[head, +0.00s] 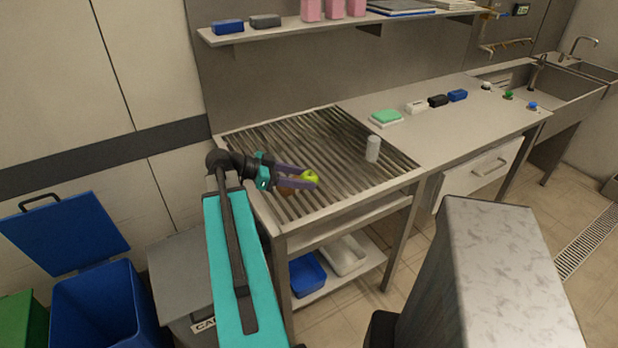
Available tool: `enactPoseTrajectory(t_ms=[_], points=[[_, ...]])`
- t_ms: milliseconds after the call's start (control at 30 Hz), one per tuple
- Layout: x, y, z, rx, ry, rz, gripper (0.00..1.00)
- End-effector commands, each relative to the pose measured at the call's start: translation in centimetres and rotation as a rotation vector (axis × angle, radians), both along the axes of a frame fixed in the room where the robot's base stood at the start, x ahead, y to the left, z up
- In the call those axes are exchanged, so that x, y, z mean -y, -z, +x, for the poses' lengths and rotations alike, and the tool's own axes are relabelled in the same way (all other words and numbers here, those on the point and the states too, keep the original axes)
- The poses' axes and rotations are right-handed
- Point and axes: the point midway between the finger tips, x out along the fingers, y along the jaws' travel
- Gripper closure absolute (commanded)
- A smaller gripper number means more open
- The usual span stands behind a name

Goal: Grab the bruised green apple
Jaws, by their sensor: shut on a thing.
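A green apple (310,175) is between the purple fingers of my gripper (308,176), which is shut on it. The gripper is over the slatted grey rack (345,190), near its front left part. The apple is small in the head view, and I cannot make out a bruise. I cannot tell whether it touches the slats or is held just above them. A brown thing (286,188) shows beside and partly behind the fingers; most of it is hidden.
A white cylinder (373,148) stands on the rack's right part. A green sponge (386,115) and small blocks lie on the counter (420,135). A shelf (330,28) hangs above. An open blue bin (105,305) stands at the left, and a grey block-shaped unit (500,270) at the front right.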

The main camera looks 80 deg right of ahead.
Motion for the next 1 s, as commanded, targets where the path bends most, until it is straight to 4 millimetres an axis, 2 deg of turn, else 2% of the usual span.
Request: enactPoseTrajectory(t_ms=[200, 1000], points=[[-1.02, -0.08, 0.37, 0.0, -0.001, 0.0, 0.8], [-1.05, -0.11, 0.4, 0.0, -0.001, 0.0, 0.8]])
